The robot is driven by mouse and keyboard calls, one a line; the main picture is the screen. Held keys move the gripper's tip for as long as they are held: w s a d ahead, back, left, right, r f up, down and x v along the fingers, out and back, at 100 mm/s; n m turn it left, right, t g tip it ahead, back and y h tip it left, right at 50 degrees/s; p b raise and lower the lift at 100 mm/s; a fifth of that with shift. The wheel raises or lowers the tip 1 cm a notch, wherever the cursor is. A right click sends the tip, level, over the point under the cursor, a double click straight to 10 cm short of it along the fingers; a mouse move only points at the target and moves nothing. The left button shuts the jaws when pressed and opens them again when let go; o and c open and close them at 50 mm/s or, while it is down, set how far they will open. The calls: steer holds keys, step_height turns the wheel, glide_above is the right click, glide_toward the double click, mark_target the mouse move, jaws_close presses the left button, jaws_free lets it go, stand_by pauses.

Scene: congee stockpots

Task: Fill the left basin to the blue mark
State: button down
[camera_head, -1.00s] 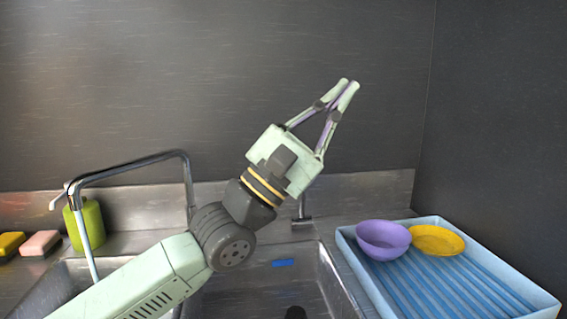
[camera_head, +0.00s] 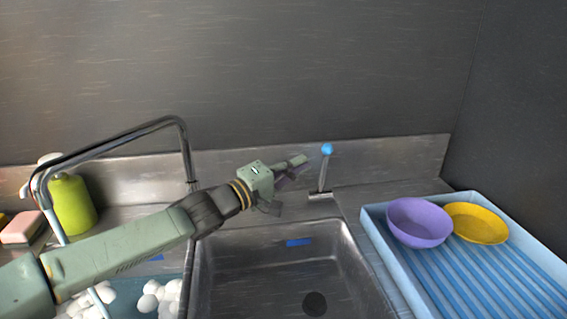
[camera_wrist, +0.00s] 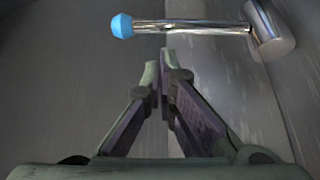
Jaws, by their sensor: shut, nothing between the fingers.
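The left basin (camera_head: 118,268) is partly hidden by my arm. Bluish water with white foam (camera_head: 155,297) lies in it, and its blue mark (camera_head: 156,257) shows on the back wall above the visible water. The tap spout (camera_head: 110,137) arches over to the left, and a pale stream (camera_head: 101,296) runs down into this basin. A metal lever with a blue knob (camera_head: 326,150) stands behind the right basin. My gripper (camera_head: 303,160) is shut and empty, just left of the lever. In the wrist view, the blue knob (camera_wrist: 122,26) lies beyond the fingertips (camera_wrist: 160,68), apparently apart from them.
The right basin (camera_head: 225,258) looks empty, with a dark drain (camera_head: 314,304) and its own blue mark (camera_head: 299,242). A blue rack (camera_head: 480,280) at right holds a purple bowl (camera_head: 418,222) and a yellow dish (camera_head: 478,224). A green bottle (camera_head: 72,206) and a pink sponge (camera_head: 21,228) stand at left.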

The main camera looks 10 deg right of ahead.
steer(key=shift+p+x, duration=0.55)
steer(key=shift+x, duration=1.35)
steer(key=f+b, duration=0.1)
steer(key=b, duration=0.2)
steer(key=shift+s, duration=0.3)
steer(key=shift+s+m+b, duration=0.2)
steer(key=shift+m+b, duration=0.1)
steer(key=shift+b, duration=0.7)
steer(key=shift+s+d+r+m+h+b, duration=0.15)
steer(key=shift+s+r+m+h+b, duration=0.3)
steer(key=shift+b, duration=0.65)
steer(key=shift+s+f, duration=0.1)
